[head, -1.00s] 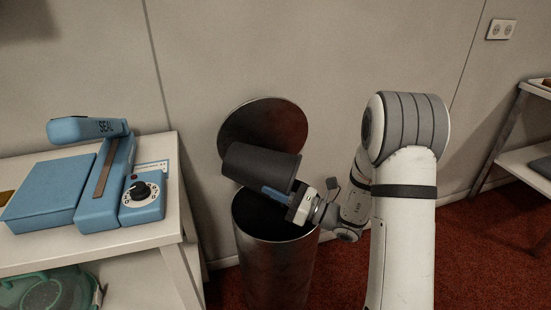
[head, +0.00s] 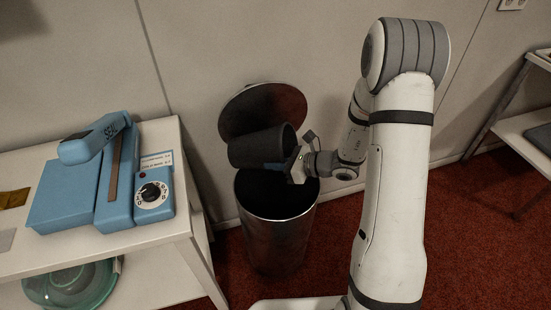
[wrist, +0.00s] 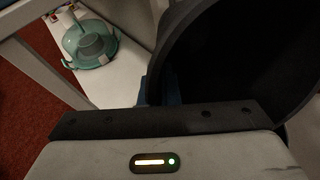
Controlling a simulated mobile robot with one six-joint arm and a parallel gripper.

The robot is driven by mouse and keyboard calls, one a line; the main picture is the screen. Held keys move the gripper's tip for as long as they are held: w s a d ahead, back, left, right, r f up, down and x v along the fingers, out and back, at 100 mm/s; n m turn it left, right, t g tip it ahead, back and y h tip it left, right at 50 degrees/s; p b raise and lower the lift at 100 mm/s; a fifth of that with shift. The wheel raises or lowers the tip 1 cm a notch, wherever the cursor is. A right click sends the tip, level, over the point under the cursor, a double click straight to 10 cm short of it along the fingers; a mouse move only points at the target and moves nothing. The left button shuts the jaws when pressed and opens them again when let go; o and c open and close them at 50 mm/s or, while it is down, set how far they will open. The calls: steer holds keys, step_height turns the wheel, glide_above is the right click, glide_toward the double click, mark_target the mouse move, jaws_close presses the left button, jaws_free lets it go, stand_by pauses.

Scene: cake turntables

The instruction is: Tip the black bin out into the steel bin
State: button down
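The black bin (head: 255,149) lies on its side in the air over the steel bin (head: 278,240), its mouth toward the right and its base toward the left. My gripper (head: 279,167) is shut on it near the rim, with blue fingers. The steel bin stands upright on the floor with its round lid (head: 240,110) raised at the back. Its inside looks dark and I cannot see any contents. In the wrist view the black bin (wrist: 165,45) fills the upper right; its inside is dark, and I cannot tell whether anything is in it.
A white table (head: 150,237) at the left holds a blue sealer (head: 65,195). A teal domed container (head: 75,285) sits on its lower shelf and shows in the wrist view (wrist: 90,45). Another shelf unit (head: 500,95) stands at the right. Red carpet lies between.

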mark_target(267, 149)
steer(key=shift+w+a+r+g+h+p, duration=0.1)
steer(key=shift+a+r+g+h+p, duration=0.15)
steer(key=shift+r+h+p, duration=0.95)
steer(key=shift+w+a+r+g+h+p, duration=0.15)
steer(key=shift+a+r+p, duration=0.25)
steer(key=shift+p, duration=1.7)
steer(key=shift+s+a+r+g+h+p, duration=0.1)
steer(key=shift+a+r+g+h+p, duration=0.15)
steer(key=shift+r+h+p, duration=0.95)
steer(key=h+p, duration=0.1)
steer(key=p, duration=0.3)
steer(key=shift+f+n+g+p, duration=0.15)
steer(key=shift+n+g+p, duration=0.1)
steer(key=shift+n+p, duration=0.05)
steer(key=h+p, duration=0.1)
steer(key=p, duration=0.1)
steer(key=h+p, duration=0.1)
steer(key=p, duration=0.2)
steer(key=shift+a+r+g+h, duration=0.1)
steer(key=shift+r+g+h, duration=0.15)
steer(key=shift+g, duration=0.05)
steer(key=h+p, duration=0.1)
steer(key=p, duration=0.2)
steer(key=shift+w, duration=0.1)
steer(key=shift+f+g+p, duration=0.15)
steer(key=shift+g+p, duration=0.15)
